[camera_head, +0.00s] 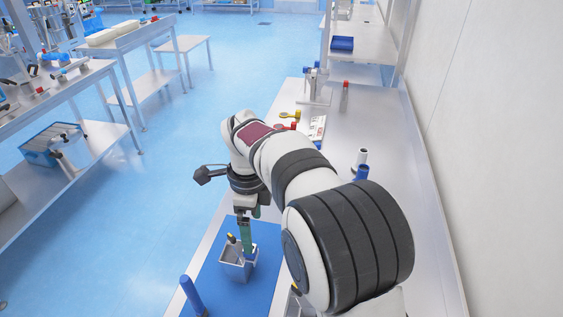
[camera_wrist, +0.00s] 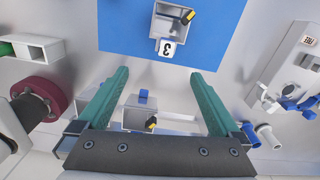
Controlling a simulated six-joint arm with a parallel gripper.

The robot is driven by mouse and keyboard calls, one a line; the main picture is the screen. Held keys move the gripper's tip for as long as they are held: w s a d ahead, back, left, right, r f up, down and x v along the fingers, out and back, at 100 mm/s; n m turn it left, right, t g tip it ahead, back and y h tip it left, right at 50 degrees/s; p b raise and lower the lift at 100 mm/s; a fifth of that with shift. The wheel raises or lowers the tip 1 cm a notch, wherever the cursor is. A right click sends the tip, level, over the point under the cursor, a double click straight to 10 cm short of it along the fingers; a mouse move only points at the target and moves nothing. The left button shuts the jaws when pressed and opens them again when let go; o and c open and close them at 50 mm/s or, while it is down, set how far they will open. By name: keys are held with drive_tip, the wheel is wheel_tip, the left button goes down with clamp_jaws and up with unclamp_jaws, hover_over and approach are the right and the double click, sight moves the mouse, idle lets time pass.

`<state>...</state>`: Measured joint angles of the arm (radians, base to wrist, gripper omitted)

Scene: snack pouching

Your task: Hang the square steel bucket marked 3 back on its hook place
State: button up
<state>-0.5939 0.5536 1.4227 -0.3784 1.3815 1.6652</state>
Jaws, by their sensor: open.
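The square steel bucket (camera_head: 236,268) stands upright on the blue mat in the head view. In the wrist view the bucket (camera_wrist: 160,27) is at the top centre, with a white tag marked 3 on its near side and a yellow-and-black item inside. My gripper (camera_head: 247,240) points down over the bucket area in the head view. In the wrist view my gripper (camera_wrist: 160,74) has its green fingers wide apart with nothing held between them, and the bucket lies beyond the fingertips. I cannot make out the hook place.
The blue mat (camera_head: 212,278) lies on the pale bench. A blue cylinder (camera_head: 190,294) stands at its left edge. In the wrist view, another grey holder (camera_wrist: 133,117) shows between the fingers, and a white fixture (camera_wrist: 290,75) stands at right. Small items lie farther along the bench.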

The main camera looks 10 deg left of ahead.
drive_tip(key=a+f+m, duration=0.1)
drive_tip(key=a+f, duration=0.2)
approach(242, 258)
drive_tip(key=s+f, duration=0.1)
drive_tip(key=f, duration=0.1)
drive_tip(key=s+d+f, duration=0.1)
drive_tip(key=f, duration=0.1)
drive_tip(key=s+f, duration=0.1)
drive_tip(key=f, duration=0.2)
drive_tip(key=shift+d, duration=0.35)
drive_tip(key=shift+r, duration=0.1)
drive_tip(key=c, duration=1.6)
